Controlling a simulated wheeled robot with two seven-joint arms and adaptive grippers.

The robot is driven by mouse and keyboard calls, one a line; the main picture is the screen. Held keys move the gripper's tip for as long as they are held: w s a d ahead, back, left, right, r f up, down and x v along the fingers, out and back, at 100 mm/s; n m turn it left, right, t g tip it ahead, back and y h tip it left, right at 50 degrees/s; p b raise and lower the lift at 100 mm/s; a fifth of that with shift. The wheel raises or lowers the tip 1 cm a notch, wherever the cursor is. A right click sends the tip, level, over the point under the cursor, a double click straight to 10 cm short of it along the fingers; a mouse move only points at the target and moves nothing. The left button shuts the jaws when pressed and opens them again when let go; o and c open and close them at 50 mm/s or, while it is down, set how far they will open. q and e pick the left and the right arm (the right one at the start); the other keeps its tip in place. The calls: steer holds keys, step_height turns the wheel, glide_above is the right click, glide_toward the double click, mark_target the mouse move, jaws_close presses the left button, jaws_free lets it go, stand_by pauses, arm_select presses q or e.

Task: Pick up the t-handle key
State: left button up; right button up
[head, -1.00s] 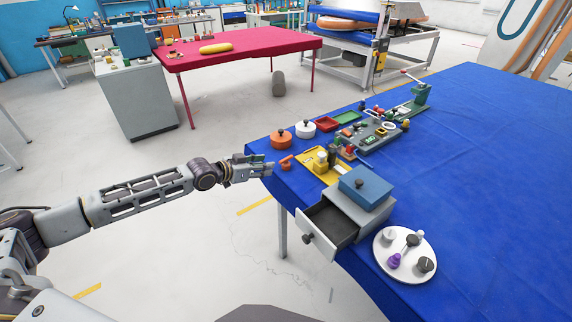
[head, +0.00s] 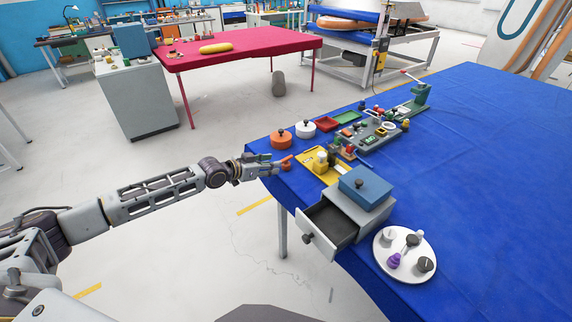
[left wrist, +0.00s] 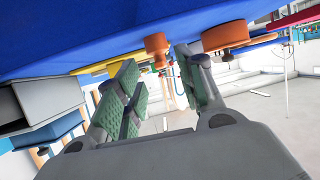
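A small red-orange piece (head: 286,162) lies at the left edge of the blue table; it looks like the t-handle key, though its shape is too small to be sure. It also shows in the left wrist view (left wrist: 157,46), beyond and between the fingertips. My left gripper (head: 277,165) is at the table edge, right beside this piece. In the left wrist view its two green-padded fingers (left wrist: 160,88) stand apart with nothing clearly held between them. I cannot tell whether a finger touches the piece. My right gripper is not in view.
An orange round pot (head: 281,139) and a white one (head: 305,127) stand just behind. A yellow tray (head: 308,164) and a grey box with an open drawer (head: 331,227) are to the right. A white round plate (head: 384,263) holds several knobs. The table's right side is clear.

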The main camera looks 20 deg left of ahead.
mark_target(286, 163)
arm_select(q)
steer(key=shift+r+p+x, duration=0.2)
steer(key=shift+p+x, duration=0.1)
steer(key=shift+x, duration=2.15)
steer(key=shift+d, duration=0.15)
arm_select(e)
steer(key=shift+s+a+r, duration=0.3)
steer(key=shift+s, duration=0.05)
arm_select(q)
jaws_close()
